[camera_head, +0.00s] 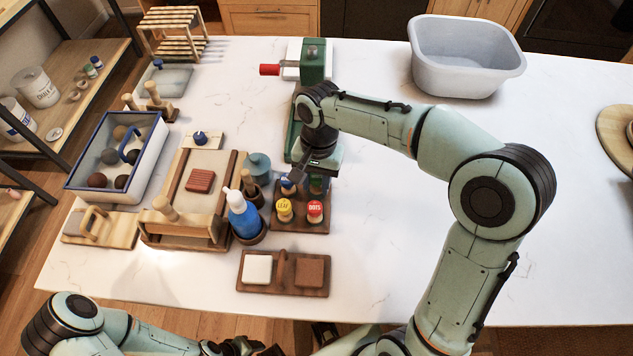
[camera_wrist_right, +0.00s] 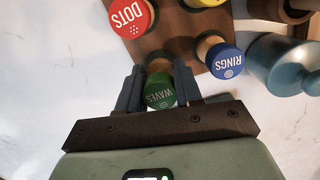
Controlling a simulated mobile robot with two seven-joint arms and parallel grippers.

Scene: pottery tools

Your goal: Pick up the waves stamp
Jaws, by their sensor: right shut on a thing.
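The waves stamp (camera_wrist_right: 159,94) has a green top lettered WAVES and a wooden handle. In the right wrist view it stands between the two fingers of my right gripper (camera_wrist_right: 158,80), which is shut on it. In the head view my right gripper (camera_head: 308,178) points down at the back right of the wooden stamp rack (camera_head: 288,219) and mostly hides this stamp. I cannot tell whether the stamp is clear of the rack. My left gripper (camera_head: 243,346) is partly in view at the bottom edge, far from the rack, and its jaws are unclear.
The red dots stamp (camera_wrist_right: 130,15), blue rings stamp (camera_wrist_right: 223,62) and yellow leaf stamp (camera_head: 284,209) stand close by. A blue-grey pot (camera_head: 258,166) and a blue bottle (camera_head: 243,216) are left of the rack.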

